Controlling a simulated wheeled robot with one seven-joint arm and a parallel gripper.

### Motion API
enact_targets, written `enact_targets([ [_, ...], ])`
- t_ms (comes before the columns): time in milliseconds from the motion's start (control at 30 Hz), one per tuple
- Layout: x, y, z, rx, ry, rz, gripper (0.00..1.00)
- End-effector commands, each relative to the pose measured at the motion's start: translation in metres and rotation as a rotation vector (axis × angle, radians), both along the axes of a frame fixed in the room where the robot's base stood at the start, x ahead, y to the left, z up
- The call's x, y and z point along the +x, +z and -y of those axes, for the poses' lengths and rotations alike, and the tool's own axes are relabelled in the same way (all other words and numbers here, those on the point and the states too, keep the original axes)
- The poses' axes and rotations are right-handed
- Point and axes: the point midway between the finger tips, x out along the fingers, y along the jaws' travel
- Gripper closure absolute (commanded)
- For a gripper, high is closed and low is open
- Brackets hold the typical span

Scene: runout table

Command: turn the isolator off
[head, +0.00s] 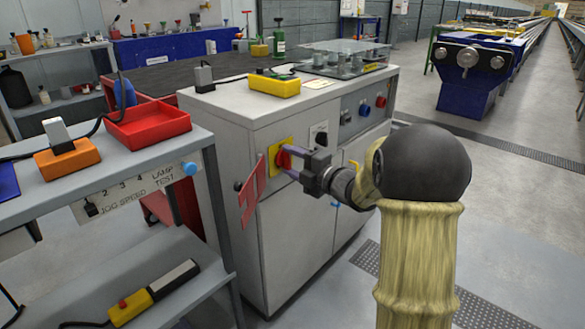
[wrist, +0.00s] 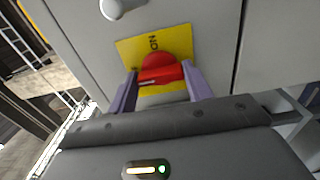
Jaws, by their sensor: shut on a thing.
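The isolator is a red rotary handle (wrist: 160,70) on a yellow plate (wrist: 131,51), set in the side of a grey cabinet (head: 300,223). In the head view the red handle (head: 284,159) shows at the tip of my gripper. My gripper (wrist: 158,88) has its two purple fingers on either side of the red handle and is shut on it. Lettering on the plate's upper edge looks like "ON", seen rotated. In the head view my gripper (head: 289,161) reaches the cabinet from the right, and its fingers partly cover the handle.
A red flap or tag (head: 252,190) sticks out from the cabinet left of the isolator. A grey knob (wrist: 118,7) lies above the plate in the wrist view. A bench with a red tray (head: 148,126) stands at the left.

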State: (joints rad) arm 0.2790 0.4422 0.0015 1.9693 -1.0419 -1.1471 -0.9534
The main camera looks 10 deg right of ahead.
Motion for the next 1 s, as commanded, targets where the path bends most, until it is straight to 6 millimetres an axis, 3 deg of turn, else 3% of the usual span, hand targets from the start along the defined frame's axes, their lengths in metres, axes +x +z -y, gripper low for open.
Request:
enact_targets([
  [367, 0.0, -0.002, 0.001, -0.007, -0.002, -0.003, 0.73],
  [400, 0.0, -0.002, 0.001, -0.005, -0.002, -0.002, 0.46],
  [500, 0.0, -0.002, 0.001, -0.005, -0.001, -0.001, 0.28],
  [833, -0.001, 0.0, 0.002, -0.004, -0.001, 0.001, 0.28],
  [1000, -0.013, 0.001, 0.011, -0.004, -0.003, 0.0, 0.28],
])
